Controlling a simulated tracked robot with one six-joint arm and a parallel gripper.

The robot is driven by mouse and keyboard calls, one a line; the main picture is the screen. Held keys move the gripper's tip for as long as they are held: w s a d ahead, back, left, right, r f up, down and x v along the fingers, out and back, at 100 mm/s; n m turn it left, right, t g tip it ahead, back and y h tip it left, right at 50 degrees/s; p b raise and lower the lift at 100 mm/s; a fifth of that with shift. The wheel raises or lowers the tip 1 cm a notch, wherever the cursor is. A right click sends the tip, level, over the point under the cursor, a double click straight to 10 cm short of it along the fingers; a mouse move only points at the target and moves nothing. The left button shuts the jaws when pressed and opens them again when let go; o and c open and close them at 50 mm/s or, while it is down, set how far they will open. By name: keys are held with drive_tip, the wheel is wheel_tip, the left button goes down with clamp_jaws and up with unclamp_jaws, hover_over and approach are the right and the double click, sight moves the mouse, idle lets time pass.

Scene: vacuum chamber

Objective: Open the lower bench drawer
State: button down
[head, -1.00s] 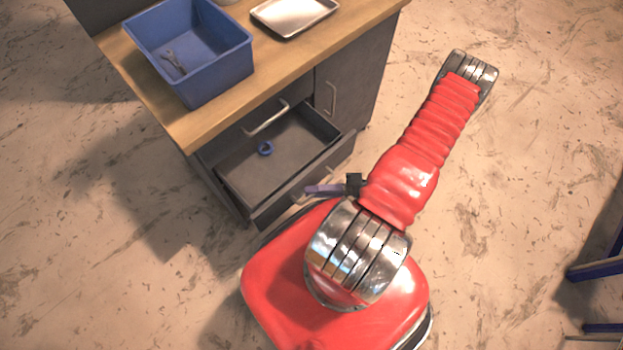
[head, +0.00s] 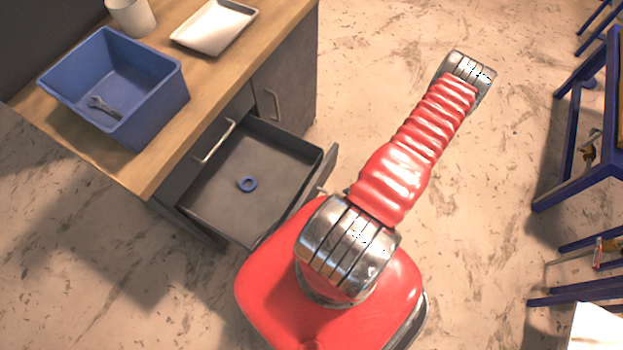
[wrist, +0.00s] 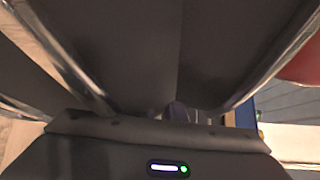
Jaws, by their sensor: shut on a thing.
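The lower bench drawer (head: 212,190) stands well out from the bench in the head view, its grey inside showing. My gripper is hidden in the head view. In the wrist view my gripper (wrist: 178,113) is close against dark panels and shut on the drawer handle; the grip itself is mostly hidden.
Above the drawer is a closed one with a metal handle (head: 215,141). A cabinet door (head: 285,90) is beside it. The bench top (head: 165,165) bears a blue bin (head: 160,110) with a wrench, a metal tray (head: 213,28) and a cup (head: 132,17). Blue-framed furniture (head: 575,190) stands right; floor between is clear.

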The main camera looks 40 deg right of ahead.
drive_tip(key=shift+f, duration=0.15)
drive_tip(key=c, duration=1.8)
unclamp_jaws()
drive_tip(key=shift+c, duration=0.2)
drive_tip(key=shift+d, duration=0.1)
drive_tip(key=v, duration=1.3)
drive_tip(key=shift+s+d, duration=0.25)
